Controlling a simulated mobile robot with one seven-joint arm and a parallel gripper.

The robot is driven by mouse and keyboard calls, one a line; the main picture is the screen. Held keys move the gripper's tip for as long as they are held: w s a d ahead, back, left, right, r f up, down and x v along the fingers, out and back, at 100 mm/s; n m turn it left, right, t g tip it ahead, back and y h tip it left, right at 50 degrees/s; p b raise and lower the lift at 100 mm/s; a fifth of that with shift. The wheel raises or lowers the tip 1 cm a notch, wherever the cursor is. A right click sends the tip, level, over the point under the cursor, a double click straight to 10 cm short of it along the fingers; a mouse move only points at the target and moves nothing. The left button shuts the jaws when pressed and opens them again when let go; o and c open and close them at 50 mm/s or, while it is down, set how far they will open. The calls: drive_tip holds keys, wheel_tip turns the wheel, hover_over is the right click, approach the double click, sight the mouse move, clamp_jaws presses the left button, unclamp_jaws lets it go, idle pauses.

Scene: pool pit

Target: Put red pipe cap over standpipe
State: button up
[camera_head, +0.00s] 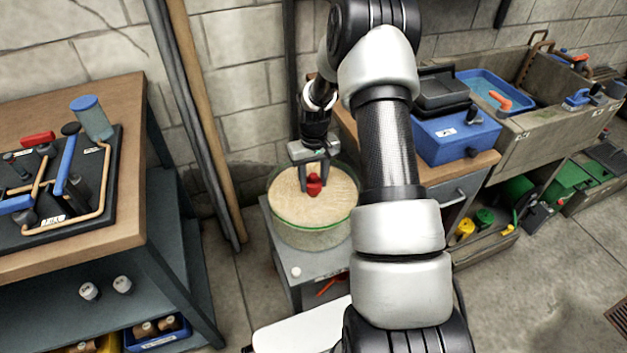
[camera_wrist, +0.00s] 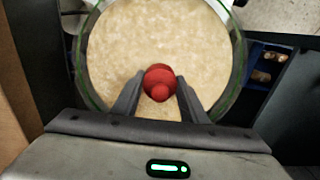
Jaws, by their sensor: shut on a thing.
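My gripper (camera_head: 315,178) is over the round glass tub and is shut on a red, rounded piece, the red pipe cap (camera_head: 314,187). The wrist view shows the cap (camera_wrist: 159,74) between the two dark fingers (camera_wrist: 160,84), with a smaller red knob on the side towards the camera. The tub (camera_head: 305,236) has a green rim and a pale, grainy surface inside. I see no standpipe; anything under the cap is hidden. I cannot tell whether the cap touches the pale surface.
The tub stands on a grey cabinet (camera_head: 283,262). A wooden bench (camera_head: 110,218) with a dark tool board is at left. Tall poles (camera_head: 205,130) lean on the wall behind. At right are a blue box (camera_head: 455,138) and a stone trough (camera_head: 530,145). My arm hides part of the middle.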

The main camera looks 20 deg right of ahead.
sight(314, 175)
drive_tip(key=shift+f+b, duration=0.45)
drive_tip(key=shift+f, duration=0.2)
idle(0.4)
drive_tip(key=o, duration=0.7)
drive_tip(key=shift+o, duration=0.2)
drive_tip(key=shift+r+p, duration=3.6)
drive_tip(key=shift+r, duration=1.95)
